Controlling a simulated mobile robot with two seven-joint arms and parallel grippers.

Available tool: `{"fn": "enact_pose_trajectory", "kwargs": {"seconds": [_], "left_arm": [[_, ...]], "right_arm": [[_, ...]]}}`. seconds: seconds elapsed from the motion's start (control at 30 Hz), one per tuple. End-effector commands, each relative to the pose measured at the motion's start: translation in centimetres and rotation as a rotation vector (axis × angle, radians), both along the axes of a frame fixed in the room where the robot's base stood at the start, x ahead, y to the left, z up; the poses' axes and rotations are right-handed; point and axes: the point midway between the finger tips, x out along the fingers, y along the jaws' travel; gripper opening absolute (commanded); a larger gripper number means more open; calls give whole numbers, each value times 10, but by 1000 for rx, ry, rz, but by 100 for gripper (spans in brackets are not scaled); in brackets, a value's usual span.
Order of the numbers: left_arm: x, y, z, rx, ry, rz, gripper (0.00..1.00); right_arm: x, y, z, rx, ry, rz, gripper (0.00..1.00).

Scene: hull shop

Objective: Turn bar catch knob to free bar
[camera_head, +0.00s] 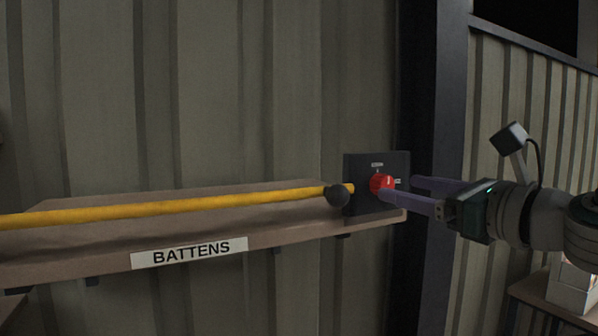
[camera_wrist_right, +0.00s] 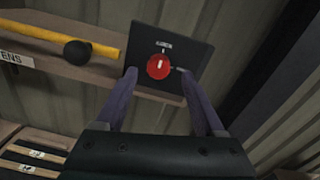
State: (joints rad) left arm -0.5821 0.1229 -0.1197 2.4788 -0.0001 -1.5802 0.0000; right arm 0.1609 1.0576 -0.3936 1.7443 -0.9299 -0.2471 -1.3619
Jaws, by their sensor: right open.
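The red catch knob (camera_head: 381,184) sits on a dark square plate (camera_head: 362,163) with small white labels. In the right wrist view the knob (camera_wrist_right: 158,67) shows a white pointer mark directed roughly up the picture. The yellow bar (camera_head: 180,208) runs across in front of the shelf, its right end at the plate, with a black ball (camera_head: 338,195) near that end. My right gripper (camera_head: 400,189) is open, its purple fingers pointing at the plate. In the wrist view the knob lies ahead of and between the fingertips; contact is not clear. My left gripper is not in view.
A shelf (camera_head: 110,258) labelled BATTENS runs below and behind the bar. A dark upright post (camera_head: 447,80) stands right of the plate, behind my right gripper. White boxes (camera_head: 572,285) sit on a lower shelf at the bottom right.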

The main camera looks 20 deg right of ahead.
Motion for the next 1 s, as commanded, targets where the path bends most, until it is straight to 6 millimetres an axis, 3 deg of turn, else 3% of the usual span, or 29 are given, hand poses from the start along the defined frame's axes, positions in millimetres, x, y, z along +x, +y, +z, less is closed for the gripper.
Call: {"fn": "enact_pose_trajectory", "kwargs": {"seconds": [0.23,0.63,1.0], "left_arm": [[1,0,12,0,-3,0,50],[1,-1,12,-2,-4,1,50],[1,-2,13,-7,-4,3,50]], "right_arm": [[27,4,2,1,-2,1,71],[32,6,-1,-1,2,4,71],[32,5,0,0,1,3,30]]}}
